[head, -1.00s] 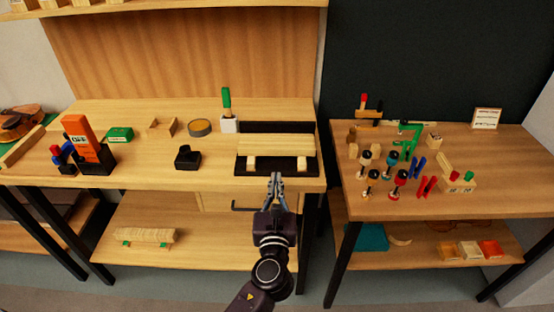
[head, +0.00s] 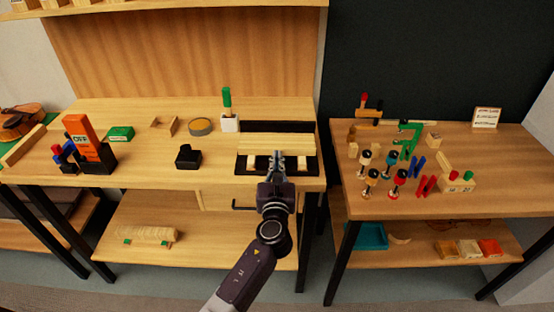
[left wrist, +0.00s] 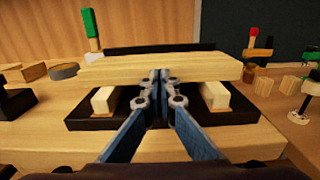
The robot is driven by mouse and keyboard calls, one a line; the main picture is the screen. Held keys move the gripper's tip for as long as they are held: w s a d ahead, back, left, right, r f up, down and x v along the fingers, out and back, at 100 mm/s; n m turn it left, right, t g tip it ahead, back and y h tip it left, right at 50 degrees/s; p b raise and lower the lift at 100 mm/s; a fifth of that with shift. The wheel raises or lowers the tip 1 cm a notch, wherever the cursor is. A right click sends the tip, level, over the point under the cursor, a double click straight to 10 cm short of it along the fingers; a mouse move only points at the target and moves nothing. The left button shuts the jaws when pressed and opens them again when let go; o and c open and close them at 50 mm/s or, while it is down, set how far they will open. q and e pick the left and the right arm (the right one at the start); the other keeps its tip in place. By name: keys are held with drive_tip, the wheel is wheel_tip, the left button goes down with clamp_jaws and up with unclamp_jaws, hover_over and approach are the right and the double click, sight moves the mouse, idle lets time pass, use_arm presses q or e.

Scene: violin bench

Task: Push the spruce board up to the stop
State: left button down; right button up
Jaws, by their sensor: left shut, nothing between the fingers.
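The spruce board (head: 275,141) is a pale, wide plank resting across two light blocks on a black base (head: 311,172). It also shows in the left wrist view (left wrist: 115,70). Behind it is a low black bar, apparently the stop (head: 277,126), also seen in the left wrist view (left wrist: 160,48). Whether a gap is left between board and bar is hard to tell. My left gripper (head: 277,156) is shut and empty, its fingertips at the middle of the board's near edge, between the two blocks. Contact is not certain. My right gripper is not in view.
A white holder with a green-handled tool (head: 229,122) stands behind left of the board. A black block (head: 187,157) and a round tin (head: 200,127) lie to the left. The right table (head: 450,204) carries clamps and several small parts, across a gap.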

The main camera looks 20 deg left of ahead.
sight(277, 144)
use_arm(q)
drive_tip(key=x, duration=0.5)
drive_tip(key=shift+r, duration=0.2)
drive_tip(key=shift+a, duration=0.1)
drive_tip(key=shift+r, duration=0.1)
